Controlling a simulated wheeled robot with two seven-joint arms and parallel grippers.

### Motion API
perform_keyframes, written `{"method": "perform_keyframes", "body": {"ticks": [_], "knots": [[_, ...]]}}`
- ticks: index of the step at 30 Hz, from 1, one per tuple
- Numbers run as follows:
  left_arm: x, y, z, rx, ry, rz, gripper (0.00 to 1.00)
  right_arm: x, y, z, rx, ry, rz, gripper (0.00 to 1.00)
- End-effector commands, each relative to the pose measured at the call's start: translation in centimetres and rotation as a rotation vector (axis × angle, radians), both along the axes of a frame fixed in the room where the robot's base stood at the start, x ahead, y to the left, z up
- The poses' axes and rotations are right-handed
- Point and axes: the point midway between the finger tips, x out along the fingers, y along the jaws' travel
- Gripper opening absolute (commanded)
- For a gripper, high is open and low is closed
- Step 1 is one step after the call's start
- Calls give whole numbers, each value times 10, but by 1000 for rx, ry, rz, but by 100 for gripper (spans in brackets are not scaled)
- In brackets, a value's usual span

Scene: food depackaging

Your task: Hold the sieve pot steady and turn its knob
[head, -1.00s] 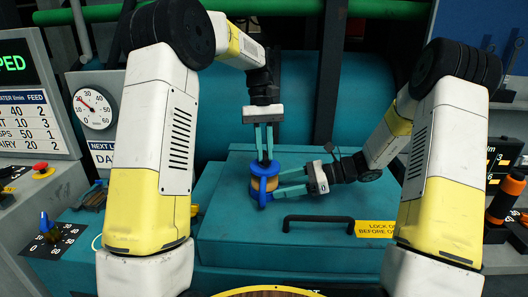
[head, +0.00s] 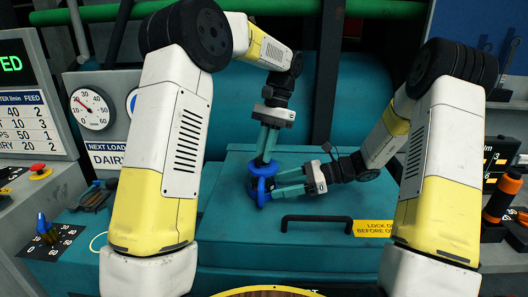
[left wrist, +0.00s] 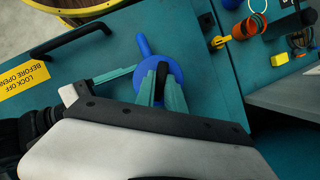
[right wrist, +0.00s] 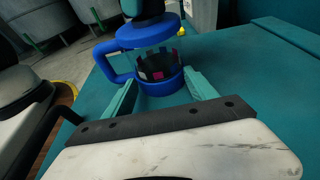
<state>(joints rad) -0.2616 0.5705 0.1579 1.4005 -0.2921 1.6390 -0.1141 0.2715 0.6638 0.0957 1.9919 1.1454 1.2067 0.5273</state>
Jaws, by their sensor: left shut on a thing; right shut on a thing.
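The sieve pot (head: 258,184) stands on the teal lid of a machine. It has a blue top, base and side handle, which shows in the right wrist view (right wrist: 118,68). Coloured pieces or gaps show around its middle. My right gripper (head: 277,185) is shut on the pot from the right, low on its sides. The black knob (left wrist: 161,78) sits on the blue top, between the fingers of my left gripper (head: 264,162), which is shut on it from above and tilted. The fingers hide most of the knob in the head view.
A black bar handle (head: 318,219) lies in front of the pot on the teal lid (head: 235,245), with a yellow lock-off label (head: 373,228) to its right. A gauge panel (head: 92,105) stands at the left. The lid's front left is clear.

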Motion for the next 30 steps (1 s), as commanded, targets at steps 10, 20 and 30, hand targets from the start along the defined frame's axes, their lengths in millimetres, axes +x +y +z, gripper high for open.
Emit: {"method": "perform_keyframes", "body": {"ticks": [10,20,30], "knots": [[-1,-4,-1,-8,-1,-93,0,-1,3,0,3,1,5,43],[0,-4,-1,-7,-1,-99,0,-1,3,1,3,0,6,43],[0,-3,-1,-5,0,-97,36,-1,2,1,2,-1,4,42]]}}
